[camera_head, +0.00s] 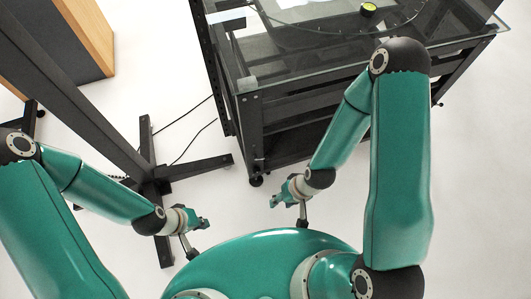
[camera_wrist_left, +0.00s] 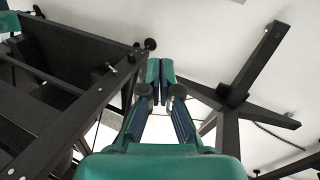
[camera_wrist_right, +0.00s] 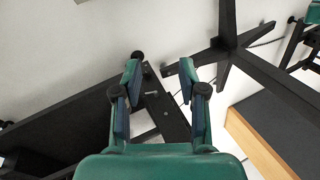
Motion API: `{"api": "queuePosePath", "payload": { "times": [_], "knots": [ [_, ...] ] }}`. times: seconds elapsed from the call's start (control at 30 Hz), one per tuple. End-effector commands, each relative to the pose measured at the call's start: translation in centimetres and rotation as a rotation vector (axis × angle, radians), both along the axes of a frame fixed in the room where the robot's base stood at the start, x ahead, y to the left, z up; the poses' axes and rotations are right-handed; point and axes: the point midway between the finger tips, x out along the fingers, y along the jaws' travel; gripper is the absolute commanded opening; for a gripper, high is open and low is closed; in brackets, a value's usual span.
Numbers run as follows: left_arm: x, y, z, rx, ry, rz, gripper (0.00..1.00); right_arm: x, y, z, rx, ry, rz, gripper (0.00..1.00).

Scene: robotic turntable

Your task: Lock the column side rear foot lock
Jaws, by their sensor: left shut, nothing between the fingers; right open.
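The turntable (camera_head: 252,121) is a black frame with a glass top at the upper right of the head view. A dark caster foot (camera_head: 256,180) stands under its near corner, by the column stand. Round dark feet also show in the left wrist view (camera_wrist_left: 150,44) and the right wrist view (camera_wrist_right: 137,55); I cannot tell which is the rear one, or any lock's state. My left gripper (camera_head: 204,223) is shut and empty, left of the turntable and apart from it. My right gripper (camera_head: 275,200) is open and empty, below the near caster, touching nothing visible.
A black column stand (camera_head: 195,167) with a crossed base is on the floor left of the turntable. Black cables (camera_head: 190,147) run between them. A dark cabinet with a wooden side (camera_head: 92,36) stands at upper left. White floor is free between the grippers and turntable.

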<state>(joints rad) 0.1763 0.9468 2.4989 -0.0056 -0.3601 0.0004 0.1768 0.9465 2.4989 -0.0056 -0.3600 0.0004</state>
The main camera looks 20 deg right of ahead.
Motion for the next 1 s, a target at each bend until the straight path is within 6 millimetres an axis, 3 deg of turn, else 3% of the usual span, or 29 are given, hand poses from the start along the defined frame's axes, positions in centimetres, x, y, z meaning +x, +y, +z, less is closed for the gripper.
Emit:
{"api": "queuePosePath", "payload": {
  "times": [0.23,0.37,0.47,0.67,0.8,1.0],
  "knots": [
    [0.0,0.0,0.0,0.000,0.000,0.001,0.00,0.0,0.0,0.0,0.000,0.001,0.000,0.43],
    [0.3,-0.1,-0.4,-0.002,-0.013,-0.014,0.00,0.0,0.0,-0.5,0.000,0.000,0.000,0.65],
    [1.5,-0.6,-1.8,-0.008,-0.056,-0.062,0.00,0.0,0.0,-2.0,0.000,0.000,0.000,0.67],
    [6.5,-4.0,-6.6,-0.031,-0.265,-0.311,0.00,0.0,0.0,-8.3,0.000,0.000,0.000,0.67],
    [11.2,-7.1,-10.1,-0.039,-0.484,-0.579,0.00,0.0,0.0,-14.1,0.000,0.001,0.000,0.67],
    [16.6,-12.4,-13.6,-0.019,-0.807,-0.986,0.00,0.0,0.0,-22.0,0.000,0.000,0.000,0.67]
  ]
}}
